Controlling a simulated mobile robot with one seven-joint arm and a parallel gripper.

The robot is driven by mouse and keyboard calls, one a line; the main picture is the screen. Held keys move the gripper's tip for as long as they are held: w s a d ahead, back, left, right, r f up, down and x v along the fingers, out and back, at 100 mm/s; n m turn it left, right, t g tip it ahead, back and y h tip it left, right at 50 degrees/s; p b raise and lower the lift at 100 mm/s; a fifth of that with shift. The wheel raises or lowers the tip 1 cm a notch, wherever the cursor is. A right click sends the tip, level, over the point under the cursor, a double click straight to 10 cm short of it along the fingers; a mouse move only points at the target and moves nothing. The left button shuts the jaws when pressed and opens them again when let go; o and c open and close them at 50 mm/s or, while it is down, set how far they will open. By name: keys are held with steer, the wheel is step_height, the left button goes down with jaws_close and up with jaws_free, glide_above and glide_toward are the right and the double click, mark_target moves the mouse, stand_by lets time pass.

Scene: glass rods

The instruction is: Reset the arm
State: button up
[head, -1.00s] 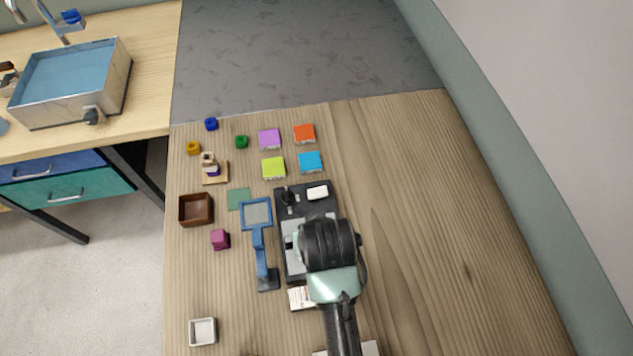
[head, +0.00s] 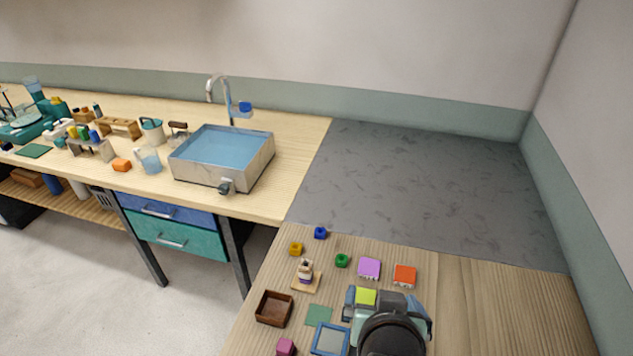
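My arm (head: 393,330) rises into the bottom of the head view, over the wooden table. Its end, with a dark round part and pale green housing, covers part of the table beside the lime green block (head: 366,296). The fingers of my gripper cannot be made out, so I cannot tell whether it is open or shut, or whether it holds anything.
Near my arm lie a purple block (head: 369,268), an orange block (head: 405,275), a brown box (head: 274,308) and a blue-framed stand (head: 330,340). A grey counter (head: 420,190) behind is bare. A sink (head: 222,157) stands on the left bench.

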steer(key=w+a+r+t, duration=0.2)
steer(key=r+t, duration=0.1)
steer(key=r, duration=0.6)
steer(key=w+a+r+n+t, duration=0.1)
steer(key=r+t, duration=0.2)
steer(key=r, duration=0.5)
steer(key=w+a+r+t, duration=0.2)
steer(key=r+t, duration=0.1)
steer(key=r, duration=0.6)
steer(key=s+a+r+t, duration=0.1)
steer(key=s+r+t, duration=0.2)
steer(key=r, duration=0.4)
steer(key=s+a+r+n+t+y, duration=0.1)
steer(key=s+a+r+t, duration=0.1)
steer(key=r, duration=0.5)
steer(key=s+a+r+t+y, duration=0.1)
steer(key=s+a+r+t, duration=0.1)
steer(key=s+r, duration=0.3)
step_height(320, 180, up, 2)
steer(key=shift+s+r+n+t+b, duration=0.1)
steer(key=shift+s+n+t+b, duration=0.25)
steer(key=shift+t, duration=0.55)
steer(key=shift+w, duration=0.15)
